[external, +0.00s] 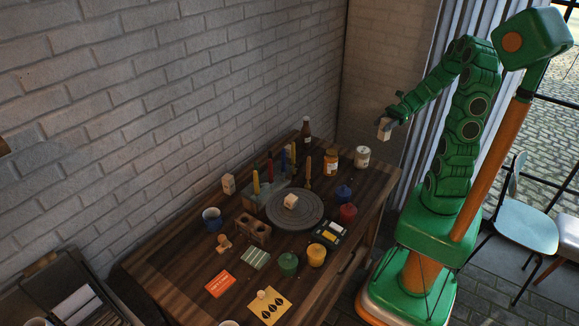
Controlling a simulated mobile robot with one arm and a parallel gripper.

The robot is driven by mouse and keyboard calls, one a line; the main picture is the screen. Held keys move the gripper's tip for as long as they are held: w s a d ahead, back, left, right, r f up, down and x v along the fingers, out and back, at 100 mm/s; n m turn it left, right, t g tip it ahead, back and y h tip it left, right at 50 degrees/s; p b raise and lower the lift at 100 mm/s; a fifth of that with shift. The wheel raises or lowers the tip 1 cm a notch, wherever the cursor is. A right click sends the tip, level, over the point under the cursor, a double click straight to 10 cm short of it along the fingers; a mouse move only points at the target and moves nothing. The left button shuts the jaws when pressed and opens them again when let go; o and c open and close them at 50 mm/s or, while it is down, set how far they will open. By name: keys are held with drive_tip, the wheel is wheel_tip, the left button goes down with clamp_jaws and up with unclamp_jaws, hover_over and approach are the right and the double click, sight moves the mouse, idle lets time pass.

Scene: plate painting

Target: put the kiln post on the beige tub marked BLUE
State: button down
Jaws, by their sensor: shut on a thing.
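My gripper (389,121) is raised above the table's far right end, shut on a small pale beige block (384,130), which I take for the kiln post. The block is in the air, apart from everything below. Several small tubs stand on the table: a green one (288,265), a yellow one (316,256), a red one (347,214) and a blue one (344,193). A pale cream jar (362,157) with a label stands at the far right. Lettering is too small to read, so I cannot tell which is marked BLUE.
A grey round wheel (277,216) bears a pale block (291,201). Upright coloured sticks (270,167), a dark bottle (306,132) and an amber jar (331,162) stand behind. Another pale block (228,184) is near the wall. Cards and a holed block (254,230) crowd the front.

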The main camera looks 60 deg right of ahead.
drive_tip(key=shift+w+d+f, duration=0.35)
drive_tip(key=shift+w+f, duration=1.15)
drive_tip(key=shift+f, duration=0.3)
drive_tip(key=shift+w+d+f, duration=0.4)
drive_tip(key=shift+w+f, duration=1.15)
drive_tip(key=shift+f, duration=0.3)
drive_tip(key=shift+w+d+f, duration=0.35)
drive_tip(key=shift+w+f, duration=1.15)
drive_tip(key=shift+f, duration=0.3)
drive_tip(key=shift+f, duration=0.1)
drive_tip(key=c, duration=0.5)
unclamp_jaws()
